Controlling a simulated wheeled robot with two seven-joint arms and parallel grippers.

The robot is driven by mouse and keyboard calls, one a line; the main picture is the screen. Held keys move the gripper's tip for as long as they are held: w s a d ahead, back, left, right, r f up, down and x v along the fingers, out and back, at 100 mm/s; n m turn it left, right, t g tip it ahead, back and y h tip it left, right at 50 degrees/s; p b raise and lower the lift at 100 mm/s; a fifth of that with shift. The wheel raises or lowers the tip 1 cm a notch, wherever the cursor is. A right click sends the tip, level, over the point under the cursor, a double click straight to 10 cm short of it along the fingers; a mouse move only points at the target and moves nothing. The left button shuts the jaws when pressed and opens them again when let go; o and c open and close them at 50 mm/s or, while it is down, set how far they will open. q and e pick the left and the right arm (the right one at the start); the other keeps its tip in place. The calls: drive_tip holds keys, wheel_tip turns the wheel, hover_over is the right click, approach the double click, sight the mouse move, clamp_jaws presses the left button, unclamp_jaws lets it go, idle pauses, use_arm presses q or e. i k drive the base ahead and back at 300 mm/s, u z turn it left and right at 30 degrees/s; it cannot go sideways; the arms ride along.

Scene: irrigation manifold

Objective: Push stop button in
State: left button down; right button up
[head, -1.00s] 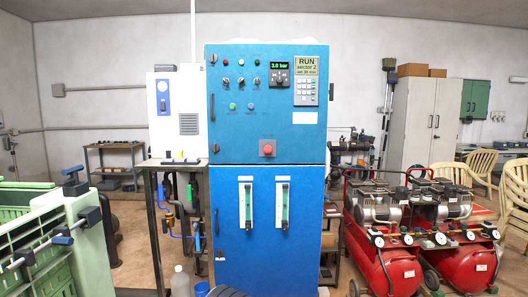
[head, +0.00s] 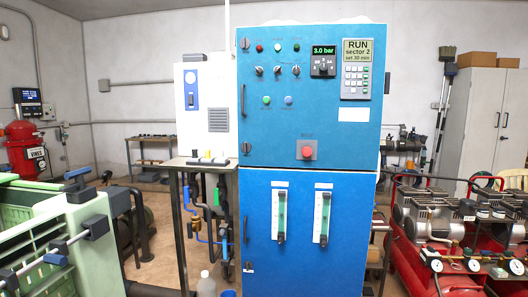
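A tall blue control cabinet (head: 270,140) stands upright in the middle of the head view, facing me. A red mushroom-shaped button (head: 307,150) sits on a grey square plate low on its upper door. The small label above it is too small to read. A green button (head: 266,100) and a blue one (head: 288,100) sit higher, left of centre. A display (head: 323,51) reads 3.0 bar, and a lit panel (head: 357,50) reads RUN, sector 2, set 30 min. Neither of my grippers shows in the head view, and nothing covers the red button.
A small side table (head: 200,163) with tools stands left of the cabinet, with blue pipes below. Green crate-like equipment (head: 60,235) fills the lower left. Red compressors (head: 470,235) stand at right.

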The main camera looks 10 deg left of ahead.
sight(306, 151)
drive_tip(key=u, duration=0.05)
drive_tip(key=i, duration=0.8)
drive_tip(key=z, duration=0.8)
drive_tip(key=i, duration=0.35)
drive_tip(key=z, duration=0.35)
